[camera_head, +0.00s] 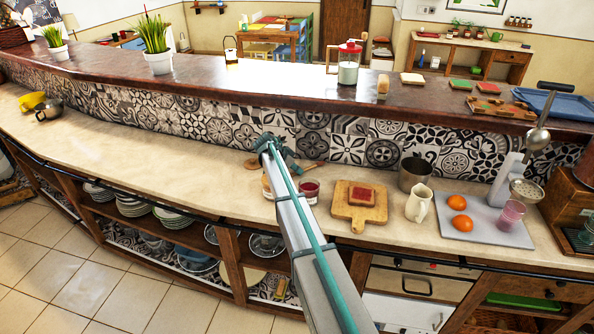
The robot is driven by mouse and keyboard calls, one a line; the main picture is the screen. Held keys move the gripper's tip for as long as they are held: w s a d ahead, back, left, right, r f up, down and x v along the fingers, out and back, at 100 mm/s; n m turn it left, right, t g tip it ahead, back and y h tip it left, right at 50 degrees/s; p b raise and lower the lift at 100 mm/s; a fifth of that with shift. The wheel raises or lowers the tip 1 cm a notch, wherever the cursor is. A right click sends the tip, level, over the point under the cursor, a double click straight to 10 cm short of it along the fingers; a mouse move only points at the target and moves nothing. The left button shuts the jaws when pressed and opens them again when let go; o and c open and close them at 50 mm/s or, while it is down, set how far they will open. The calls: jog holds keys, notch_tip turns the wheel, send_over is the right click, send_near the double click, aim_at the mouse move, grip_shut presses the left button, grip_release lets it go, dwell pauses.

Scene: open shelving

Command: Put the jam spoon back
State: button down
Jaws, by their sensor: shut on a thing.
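My gripper (274,150) is above the counter near the tiled wall, seen from behind with its fingertips largely hidden. It is shut on what looks like the wooden jam spoon (312,167), which shows on both sides of the gripper, with a rounded brown end at the left. Whether the spoon touches the counter is unclear. A glass jar of red jam (309,191) stands on the counter just right of my arm. A second jar (267,186) with tan contents is partly hidden behind my arm.
A wooden board (342,211) with jam-topped bread (361,194) lies right of the jam jar. A metal pot (413,174), white jug (419,204) and grey tray (487,232) with oranges stand farther right. The counter (150,150) to the left is mostly clear.

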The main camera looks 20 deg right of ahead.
jog(key=shift+f, duration=0.3)
jog(key=c, duration=1.2)
grip_release()
jog(key=shift+s, duration=0.1)
jog(key=shift+f, duration=0.1)
jog(key=shift+a+r+p, duration=0.1)
jog(key=shift+r+p, duration=0.4)
jog(key=b+v, duration=0.3)
jog(key=v, duration=0.9)
jog(key=shift+b, duration=0.4)
